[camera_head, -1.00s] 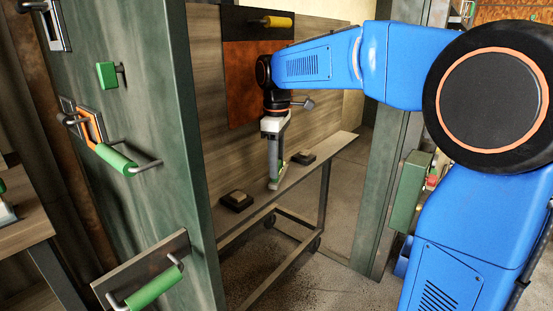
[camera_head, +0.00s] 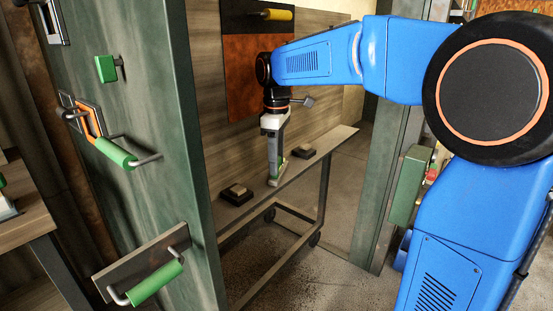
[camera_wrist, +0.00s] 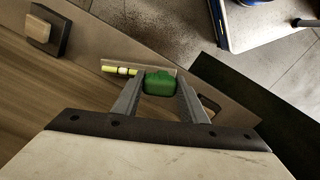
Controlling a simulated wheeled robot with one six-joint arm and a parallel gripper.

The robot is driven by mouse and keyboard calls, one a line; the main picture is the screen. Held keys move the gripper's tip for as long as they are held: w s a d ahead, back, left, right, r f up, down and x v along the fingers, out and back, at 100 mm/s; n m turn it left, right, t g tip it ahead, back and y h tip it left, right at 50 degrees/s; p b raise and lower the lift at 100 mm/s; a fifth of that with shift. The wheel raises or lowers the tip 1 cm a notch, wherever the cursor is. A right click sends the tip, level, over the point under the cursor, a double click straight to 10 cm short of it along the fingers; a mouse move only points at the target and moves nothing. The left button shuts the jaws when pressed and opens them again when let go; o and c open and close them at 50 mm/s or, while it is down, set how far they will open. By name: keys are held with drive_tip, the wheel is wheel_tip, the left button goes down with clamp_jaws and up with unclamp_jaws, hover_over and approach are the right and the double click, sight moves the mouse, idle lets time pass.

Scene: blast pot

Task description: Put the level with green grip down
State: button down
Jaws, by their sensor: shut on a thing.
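The level with green grip (camera_wrist: 160,82) is between the fingers of my gripper (camera_wrist: 159,90) in the wrist view. My gripper is shut on its green grip. A yellow vial shows on the level's pale body to the left of the grip. In the head view my gripper (camera_head: 274,168) points down over a narrow wooden ledge (camera_head: 335,143). The level (camera_head: 277,179) shows as a small pale and green piece at the fingertips, low at the ledge. I cannot tell whether it touches the ledge.
Two dark blocks with lighter tops lie on the ledge, a near one (camera_head: 237,194) left of my gripper and a far one (camera_head: 305,153) to its right. A green wall (camera_head: 165,160) with green handles stands at left. A wooden panel (camera_head: 225,130) rises behind the ledge.

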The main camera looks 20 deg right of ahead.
drive_tip(key=shift+f, duration=0.15)
drive_tip(key=c, duration=1)
unclamp_jaws()
wheel_tip(320, 180, up, 7)
drive_tip(key=shift+f, duration=0.1)
drive_tip(key=shift+r, duration=0.25)
drive_tip(key=shift+s+d, duration=0.15)
drive_tip(key=shift+s, duration=0.15)
drive_tip(key=s+d+f+m+t, duration=0.1)
drive_tip(key=s+d+f+m, duration=0.2)
drive_tip(key=s+f, duration=0.3)
drive_tip(key=s+d+f+m+t, duration=0.2)
drive_tip(key=s+f, duration=0.4)
drive_tip(key=s, duration=0.7)
drive_tip(key=s+d+f+m+t, duration=0.1)
drive_tip(key=s+d+f+m, duration=0.2)
drive_tip(key=s+f+m, duration=0.3)
drive_tip(key=shift+s+d+f+m+t, duration=0.1)
drive_tip(key=shift+s+d+m+t, duration=0.1)
drive_tip(key=shift+s, duration=0.9)
drive_tip(key=shift+s+d+m+t, duration=0.1)
drive_tip(key=shift+s+d+t, duration=0.1)
drive_tip(key=shift+s, duration=0.9)
